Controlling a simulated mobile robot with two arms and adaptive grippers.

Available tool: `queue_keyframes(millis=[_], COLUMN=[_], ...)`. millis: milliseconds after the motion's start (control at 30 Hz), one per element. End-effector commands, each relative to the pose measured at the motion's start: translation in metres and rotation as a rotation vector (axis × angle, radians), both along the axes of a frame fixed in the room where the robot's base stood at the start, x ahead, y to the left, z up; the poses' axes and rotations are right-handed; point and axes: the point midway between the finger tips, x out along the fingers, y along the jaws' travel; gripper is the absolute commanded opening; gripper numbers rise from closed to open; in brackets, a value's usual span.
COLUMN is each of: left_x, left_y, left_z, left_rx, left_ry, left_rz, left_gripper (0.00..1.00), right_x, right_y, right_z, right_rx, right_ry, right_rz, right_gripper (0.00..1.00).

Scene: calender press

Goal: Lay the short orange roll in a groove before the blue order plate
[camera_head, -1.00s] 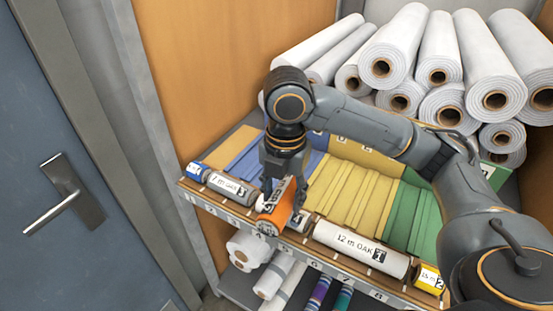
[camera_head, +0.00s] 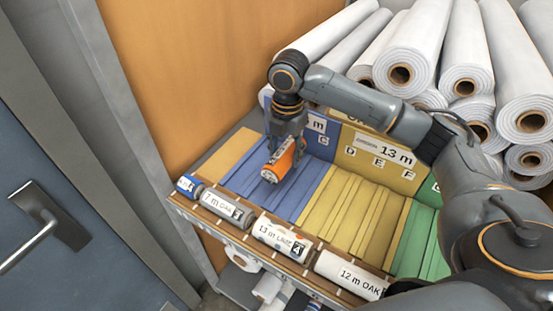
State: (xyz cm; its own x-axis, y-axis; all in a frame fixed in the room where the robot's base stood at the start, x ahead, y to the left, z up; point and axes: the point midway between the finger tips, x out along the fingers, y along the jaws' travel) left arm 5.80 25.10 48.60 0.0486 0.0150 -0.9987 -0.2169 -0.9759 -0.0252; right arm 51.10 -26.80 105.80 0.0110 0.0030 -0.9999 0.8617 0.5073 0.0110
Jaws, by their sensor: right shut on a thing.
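The short orange roll (camera_head: 278,165) is held by my right gripper (camera_head: 284,138), whose fingers are shut on it. The roll is tilted, with one grey end towards me. It is over the blue grooved section (camera_head: 300,193) of the shelf, in front of the blue order plate (camera_head: 318,135). I cannot tell whether it touches the grooves. The blue plate is partly hidden by my right gripper and arm; a letter C shows on it. My left gripper is not in view.
Labelled rolls lie along the front ledge: a blue-ended one (camera_head: 189,186), a grey one (camera_head: 228,209), a white one (camera_head: 281,238) and a 12 m OAK one (camera_head: 349,274). Yellow grooves (camera_head: 352,210) and green grooves (camera_head: 425,246) lie to the right. White rolls (camera_head: 415,50) are stacked behind.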

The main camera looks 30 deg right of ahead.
Motion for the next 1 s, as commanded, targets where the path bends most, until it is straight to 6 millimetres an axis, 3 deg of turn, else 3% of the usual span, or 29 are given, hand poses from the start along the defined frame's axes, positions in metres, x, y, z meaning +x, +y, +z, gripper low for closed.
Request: queue_keyframes(millis=[200, 367, 667, 1000], left_x=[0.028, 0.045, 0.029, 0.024], left_y=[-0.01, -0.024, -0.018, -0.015], left_z=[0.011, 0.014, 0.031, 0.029], left_rx=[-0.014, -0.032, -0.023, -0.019], left_ry=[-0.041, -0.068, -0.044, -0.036], left_rz=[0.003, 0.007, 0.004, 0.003], left_gripper=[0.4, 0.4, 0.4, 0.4], right_x=[0.027, 0.035, 0.038, 0.039], right_y=[0.003, 0.003, 0.003, 0.004], right_z=[-0.035, -0.045, -0.078, -0.083], right_rx=[0.001, -0.001, -0.002, -0.002], right_ry=[0.005, 0.003, 0.003, 0.003], right_rz=[-0.001, 0.0, 0.001, 0.0], right_gripper=[0.15, 0.15, 0.15, 0.15])
